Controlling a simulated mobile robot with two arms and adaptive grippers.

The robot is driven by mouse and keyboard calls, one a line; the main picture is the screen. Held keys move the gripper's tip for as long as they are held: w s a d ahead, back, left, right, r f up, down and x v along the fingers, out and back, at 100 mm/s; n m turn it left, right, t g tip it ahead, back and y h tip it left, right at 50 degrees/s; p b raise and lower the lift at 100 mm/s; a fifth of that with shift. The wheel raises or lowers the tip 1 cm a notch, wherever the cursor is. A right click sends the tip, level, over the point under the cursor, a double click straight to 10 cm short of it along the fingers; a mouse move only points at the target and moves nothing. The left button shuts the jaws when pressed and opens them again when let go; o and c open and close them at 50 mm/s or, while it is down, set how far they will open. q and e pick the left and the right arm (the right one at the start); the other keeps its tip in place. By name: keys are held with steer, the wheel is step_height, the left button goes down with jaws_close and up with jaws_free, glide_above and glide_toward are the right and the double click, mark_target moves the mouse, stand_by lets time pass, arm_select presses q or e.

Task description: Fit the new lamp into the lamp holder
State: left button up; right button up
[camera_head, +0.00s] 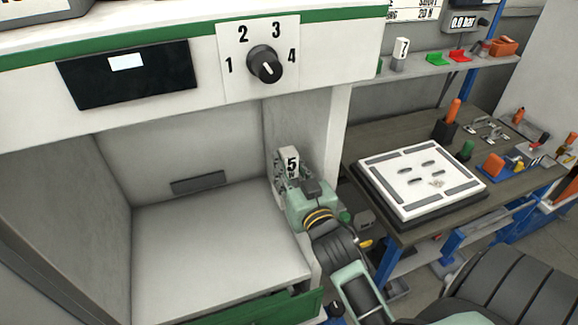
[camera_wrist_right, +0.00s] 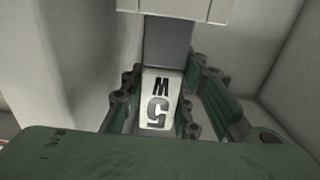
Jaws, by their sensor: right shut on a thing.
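My right gripper (camera_head: 286,172) is inside the open bay, close to its right wall. It is shut on a white lamp marked 5 (camera_head: 292,161). In the right wrist view the lamp, marked 5 W (camera_wrist_right: 157,100), sits between the green finger links of the right gripper (camera_wrist_right: 170,100). A grey block (camera_wrist_right: 167,42) lies in line with the lamp, below a white part (camera_wrist_right: 172,8). I cannot tell whether either belongs to the lamp holder or whether the lamp touches it. My left gripper is not in view.
A dial (camera_head: 265,65) numbered 1 to 4 and a dark display (camera_head: 127,74) are above the bay. The bay floor (camera_head: 210,250) is clear. A dark slot (camera_head: 198,183) marks the back wall. Another white marked piece (camera_head: 401,55) stands on the shelf; a workbench (camera_head: 400,150) is right.

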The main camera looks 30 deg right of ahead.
steer(key=shift+f+b, duration=0.6)
steer(key=shift+f, duration=0.4)
steer(key=o, duration=1.3)
steer(key=v, duration=1.2)
steer(key=shift+r, duration=0.1)
